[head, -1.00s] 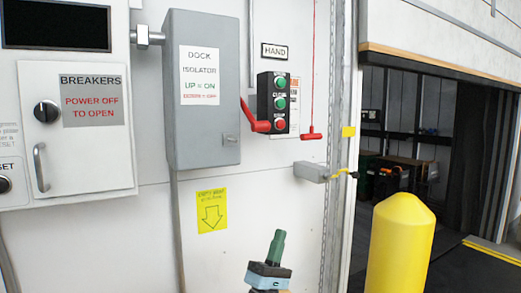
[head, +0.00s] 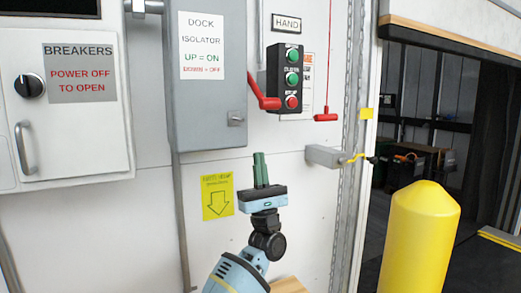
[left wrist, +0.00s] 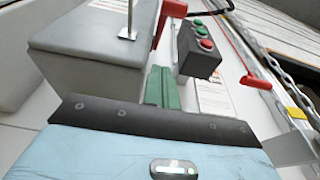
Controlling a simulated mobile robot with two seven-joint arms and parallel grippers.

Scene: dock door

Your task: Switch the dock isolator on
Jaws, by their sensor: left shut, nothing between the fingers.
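The dock isolator is a grey wall box (head: 207,100) labelled UP = ON, DOWN = OFF. Its red lever (head: 262,98) comes off the box's right side and slants down to a thick red grip, in the down position. In the left wrist view the box (left wrist: 85,45) is at upper left and part of the red lever (left wrist: 170,14) shows at the top. My left gripper (head: 260,158) points up with its green fingers shut and empty, below the lever and apart from it. The fingers (left wrist: 160,85) also show in the left wrist view. My right gripper is not in view.
A black button box (head: 284,80) sits right beside the lever. A red pull handle (head: 326,115) hangs to its right. A grey bracket (head: 324,157) juts out lower right. The breaker cabinet (head: 75,140) is at left, a yellow bollard (head: 418,235) at right.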

